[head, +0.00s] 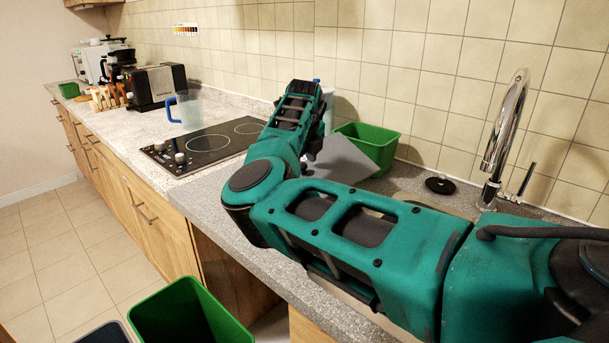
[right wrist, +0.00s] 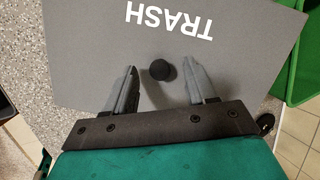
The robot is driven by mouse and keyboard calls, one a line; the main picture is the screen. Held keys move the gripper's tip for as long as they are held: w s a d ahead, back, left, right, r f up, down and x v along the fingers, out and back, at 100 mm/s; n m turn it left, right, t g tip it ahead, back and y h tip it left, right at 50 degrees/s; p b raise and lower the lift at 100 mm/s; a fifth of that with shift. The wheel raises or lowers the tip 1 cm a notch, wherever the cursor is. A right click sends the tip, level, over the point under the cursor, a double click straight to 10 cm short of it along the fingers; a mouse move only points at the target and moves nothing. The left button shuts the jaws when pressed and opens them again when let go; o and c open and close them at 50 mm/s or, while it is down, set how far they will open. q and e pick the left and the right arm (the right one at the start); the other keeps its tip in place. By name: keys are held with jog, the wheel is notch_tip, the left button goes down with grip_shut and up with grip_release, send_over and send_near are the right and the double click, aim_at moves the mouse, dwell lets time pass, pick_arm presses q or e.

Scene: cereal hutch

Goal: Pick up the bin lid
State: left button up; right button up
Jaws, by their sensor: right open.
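The bin lid is a flat grey panel (right wrist: 85,45) with white TRASH lettering and a small round black knob (right wrist: 160,70). In the head view the lid (head: 345,157) lies at the counter's edge area in front of a green bin, partly hidden by my right arm. My right gripper (right wrist: 160,74) is open above the lid, its two grey fingers on either side of the knob near their tips, with a gap on both sides. In the head view my forearm hides most of that gripper. My left gripper is not in view.
A green bin (head: 374,134) stands on the counter behind the lid. The chrome faucet (head: 497,140) and a black drain stopper (head: 440,185) are to the right. A cooktop (head: 205,145) and a blue-handled jug (head: 187,108) are to the left. Another green bin (head: 180,310) is below the counter.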

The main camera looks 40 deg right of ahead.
jog(key=shift+c, duration=0.4)
grip_shut()
jog(key=shift+r, duration=0.1)
